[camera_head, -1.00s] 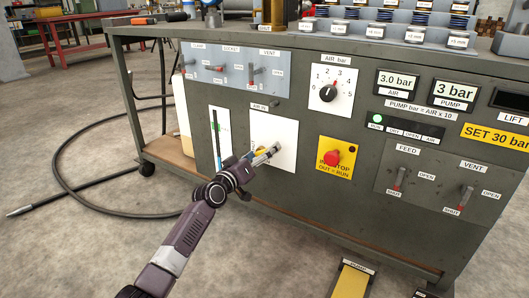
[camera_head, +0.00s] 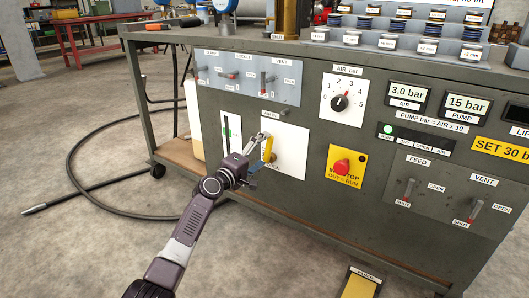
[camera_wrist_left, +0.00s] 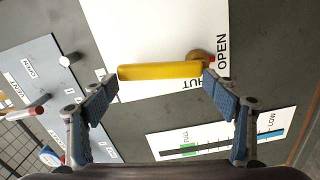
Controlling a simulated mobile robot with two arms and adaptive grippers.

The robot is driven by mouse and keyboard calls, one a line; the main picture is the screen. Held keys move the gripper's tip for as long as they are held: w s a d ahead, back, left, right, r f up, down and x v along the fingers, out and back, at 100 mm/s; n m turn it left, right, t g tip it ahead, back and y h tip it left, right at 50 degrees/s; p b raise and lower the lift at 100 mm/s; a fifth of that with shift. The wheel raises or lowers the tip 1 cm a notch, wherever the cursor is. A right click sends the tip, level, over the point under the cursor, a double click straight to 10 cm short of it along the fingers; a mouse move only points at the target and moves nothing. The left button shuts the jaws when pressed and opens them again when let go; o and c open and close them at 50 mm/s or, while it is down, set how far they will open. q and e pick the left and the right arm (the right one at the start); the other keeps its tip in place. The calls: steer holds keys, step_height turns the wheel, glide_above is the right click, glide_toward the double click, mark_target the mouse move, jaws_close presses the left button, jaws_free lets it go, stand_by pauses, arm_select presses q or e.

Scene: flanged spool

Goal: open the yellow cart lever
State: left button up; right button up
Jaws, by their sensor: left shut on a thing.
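The yellow lever (camera_head: 268,148) is on the white AIR IN plate (camera_head: 291,145) on the front of the grey cart and stands nearly upright in the head view. My left gripper (camera_head: 263,139) is at the lever, partly covering it. In the left wrist view the yellow lever (camera_wrist_left: 160,71) lies crosswise between the fingertips of my left gripper (camera_wrist_left: 162,82), one at each end. The gripper is shut on it. The pivot (camera_wrist_left: 198,57) is by the lever's right end, near the words OPEN and SHUT. My right gripper is not in view.
A red stop button (camera_head: 342,167) on a yellow plate is right of the lever. Small valve levers (camera_head: 264,82) are above. A level gauge (camera_head: 231,132) is just left. A black hose (camera_head: 75,170) lies on the floor at left. A yellow PUMP pedal (camera_head: 359,284) is low in front.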

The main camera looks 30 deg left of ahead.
arm_select(q)
steer(key=shift+a+n, duration=0.2)
steer(key=shift+n, duration=0.2)
steer(key=o, duration=1.7)
steer(key=s, duration=1.2)
steer(key=shift+a, duration=0.25)
